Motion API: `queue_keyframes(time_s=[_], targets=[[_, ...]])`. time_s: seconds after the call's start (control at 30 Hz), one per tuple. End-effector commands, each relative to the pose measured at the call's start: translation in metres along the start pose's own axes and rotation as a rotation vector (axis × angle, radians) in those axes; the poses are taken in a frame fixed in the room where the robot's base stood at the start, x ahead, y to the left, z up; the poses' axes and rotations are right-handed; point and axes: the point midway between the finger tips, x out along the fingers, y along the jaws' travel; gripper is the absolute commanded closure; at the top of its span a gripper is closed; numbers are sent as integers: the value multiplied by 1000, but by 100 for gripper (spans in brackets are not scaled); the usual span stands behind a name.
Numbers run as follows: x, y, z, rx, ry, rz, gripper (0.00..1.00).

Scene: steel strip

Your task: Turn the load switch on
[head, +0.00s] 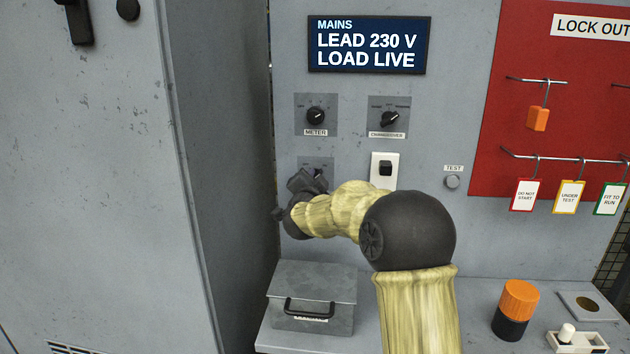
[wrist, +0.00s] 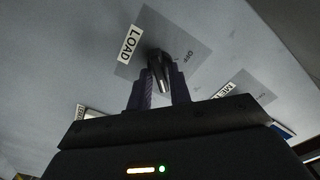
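The load switch is a dark knob (wrist: 160,68) on a grey plate with a LOAD label (wrist: 130,44) and an OFF mark. In the wrist view my gripper (wrist: 161,92) has one finger on each side of the knob. I cannot tell whether the fingers press on it or stand slightly apart. In the head view my gripper (head: 308,184) is at the load plate (head: 316,162) and hides most of the knob and its label. The knob's exact pointing direction is unclear. The display (head: 369,45) reads MAINS, LEAD 230 V, LOAD LIVE.
The meter knob (head: 316,116) is just above, and the changeover knob (head: 389,119) is up to the right. A grey lidded box (head: 313,292) stands below. A tall cabinet (head: 95,180) bounds the left.

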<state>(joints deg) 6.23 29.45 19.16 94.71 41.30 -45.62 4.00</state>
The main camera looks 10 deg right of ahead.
Motion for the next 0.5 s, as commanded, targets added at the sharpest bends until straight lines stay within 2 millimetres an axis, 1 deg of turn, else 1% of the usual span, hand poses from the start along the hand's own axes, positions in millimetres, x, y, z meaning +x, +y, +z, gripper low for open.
queue_keyframes(time_s=[0.03, 0.07, 0.37, 0.5], targets=[[0, 0, 0, -1, 0, 0, 70], [0, 0, 0, -1, 1, 0, 67], [-1, -1, -1, -2, 3, -2, 67], [-9, -1, -1, -2, 3, -3, 67]])
